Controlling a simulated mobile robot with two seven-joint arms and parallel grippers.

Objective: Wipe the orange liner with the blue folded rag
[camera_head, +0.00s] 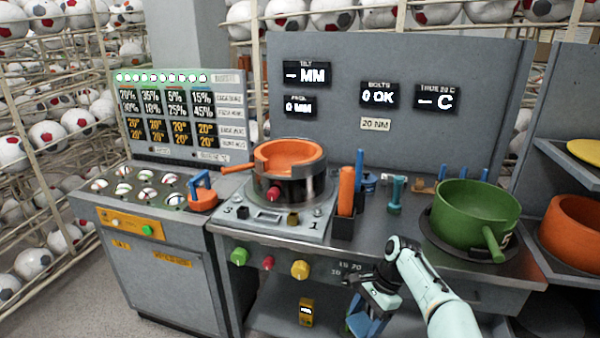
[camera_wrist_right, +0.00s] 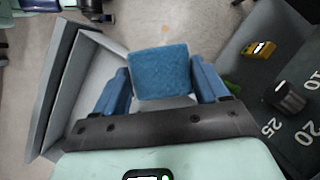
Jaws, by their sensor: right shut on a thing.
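The orange liner (camera_head: 290,157) is a shallow ring with a side handle, seated on the round metal press at the middle of the bench. My right gripper (camera_head: 366,322) is in front of the bench, low and to the right of the liner, well apart from it. It is shut on the blue folded rag (camera_wrist_right: 160,70), which shows between its blue fingers in the right wrist view. In the head view the rag is hard to tell from the fingers. My left gripper is not in view.
A green pot (camera_head: 476,213) stands right of the press, its handle toward the front. An orange tool holder (camera_head: 346,190) stands upright just right of the press. Knobs (camera_head: 300,269) stick out of the bench front. Another orange pot (camera_head: 572,228) sits on the right shelf.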

